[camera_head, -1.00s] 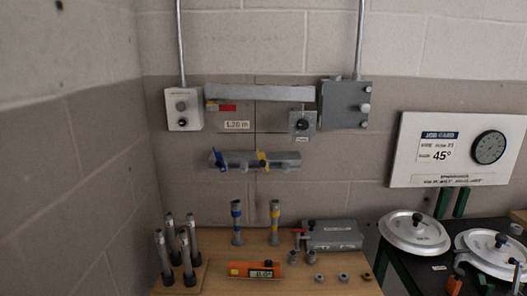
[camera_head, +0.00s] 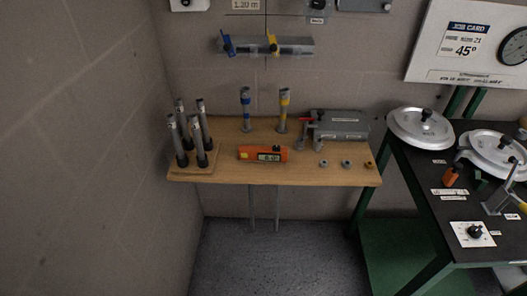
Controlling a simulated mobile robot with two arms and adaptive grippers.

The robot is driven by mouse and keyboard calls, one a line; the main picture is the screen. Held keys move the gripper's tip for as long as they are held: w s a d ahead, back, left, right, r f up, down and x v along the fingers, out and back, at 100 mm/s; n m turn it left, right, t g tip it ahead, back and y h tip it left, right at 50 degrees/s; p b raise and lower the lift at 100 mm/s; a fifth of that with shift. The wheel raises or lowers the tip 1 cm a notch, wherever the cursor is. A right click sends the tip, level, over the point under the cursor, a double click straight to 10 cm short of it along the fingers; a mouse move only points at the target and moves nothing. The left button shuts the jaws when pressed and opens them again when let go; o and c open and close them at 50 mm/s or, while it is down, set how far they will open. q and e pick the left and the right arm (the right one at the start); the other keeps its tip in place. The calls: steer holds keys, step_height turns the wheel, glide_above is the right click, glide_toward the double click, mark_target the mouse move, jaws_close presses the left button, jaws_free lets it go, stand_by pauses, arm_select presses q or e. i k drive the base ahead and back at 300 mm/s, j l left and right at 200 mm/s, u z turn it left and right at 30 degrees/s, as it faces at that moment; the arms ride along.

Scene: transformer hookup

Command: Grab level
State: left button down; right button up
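The level (camera_head: 263,153) is an orange block with a small digital display on its face. It lies flat on the wooden shelf (camera_head: 275,178), near the front edge and left of the middle. Nothing touches it from above. Neither of my grippers shows in the head view, so I cannot see their state.
Upright dark tubes (camera_head: 190,140) stand left of the level. Blue-banded (camera_head: 246,110) and yellow-banded (camera_head: 283,110) posts stand behind it. A grey box (camera_head: 340,124) and small fittings (camera_head: 346,164) are to the right. A dark table (camera_head: 432,200) with round lids (camera_head: 421,127) stands at right.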

mark_target(259, 154)
steer(key=l+z, duration=0.2)
steer(key=l, duration=0.55)
steer(key=i+l+z, duration=0.25)
steer(key=l, duration=0.5)
steer(key=k+l, duration=0.05)
steer(key=k, duration=0.05)
